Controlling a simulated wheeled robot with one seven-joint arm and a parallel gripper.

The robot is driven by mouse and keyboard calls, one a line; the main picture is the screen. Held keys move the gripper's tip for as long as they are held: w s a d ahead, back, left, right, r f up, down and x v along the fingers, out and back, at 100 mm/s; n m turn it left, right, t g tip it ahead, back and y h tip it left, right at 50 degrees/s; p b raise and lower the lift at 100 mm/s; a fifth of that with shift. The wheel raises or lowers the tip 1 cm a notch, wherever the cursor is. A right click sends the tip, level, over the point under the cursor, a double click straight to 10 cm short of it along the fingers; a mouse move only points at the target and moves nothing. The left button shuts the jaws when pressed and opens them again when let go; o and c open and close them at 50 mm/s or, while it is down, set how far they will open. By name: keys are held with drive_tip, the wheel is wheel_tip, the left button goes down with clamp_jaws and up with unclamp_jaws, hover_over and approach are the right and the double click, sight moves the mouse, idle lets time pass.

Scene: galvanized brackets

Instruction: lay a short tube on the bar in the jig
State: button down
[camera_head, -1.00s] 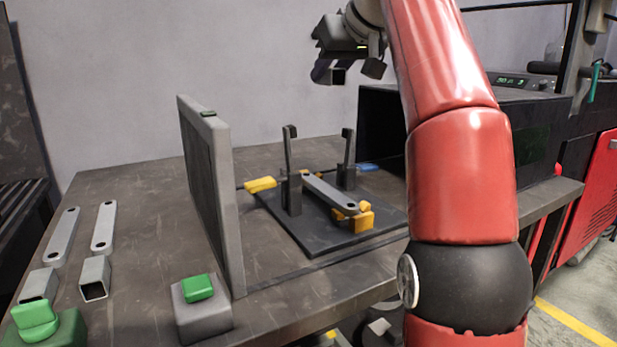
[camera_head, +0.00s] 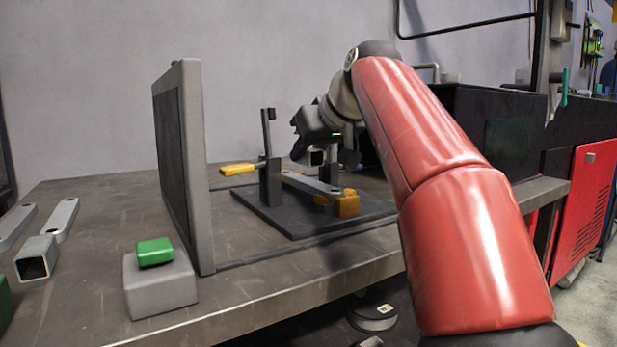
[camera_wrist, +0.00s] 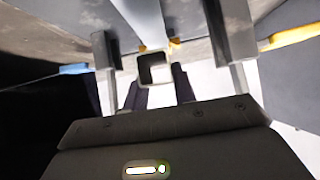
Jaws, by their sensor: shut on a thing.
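My gripper (camera_head: 328,154) is shut on a short square tube (camera_head: 316,157). In the wrist view the tube (camera_wrist: 154,66) sits between the fingers, its open end facing the camera. The grey bar (camera_head: 308,183) lies in the jig (camera_head: 285,222), a dark plate with orange blocks (camera_head: 346,204) at the bar's near end. The tube is above the bar and apart from it in the head view. The left clamp (camera_head: 269,170) stands with its arm raised and its yellow handle (camera_head: 238,169) out to the left. My gripper hides most of the other clamp.
An upright framed panel (camera_head: 196,170) stands left of the jig. A grey box with a green button (camera_head: 155,252) is at the front edge. Another square tube (camera_head: 36,258) and flat bars (camera_head: 62,220) lie at the far left. A black box (camera_head: 495,130) stands to the right.

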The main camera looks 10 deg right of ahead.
sight(309, 166)
drive_tip(key=shift+f+b, duration=0.45)
drive_tip(key=shift+f, duration=0.95)
drive_tip(key=shift+f, duration=0.2)
drive_tip(key=c, duration=1.1)
unclamp_jaws()
drive_tip(key=shift+r, duration=0.1)
drive_tip(key=shift+r, duration=0.15)
drive_tip(key=p+v, duration=0.2)
drive_tip(key=v, duration=1)
drive_tip(key=shift+s, duration=0.1)
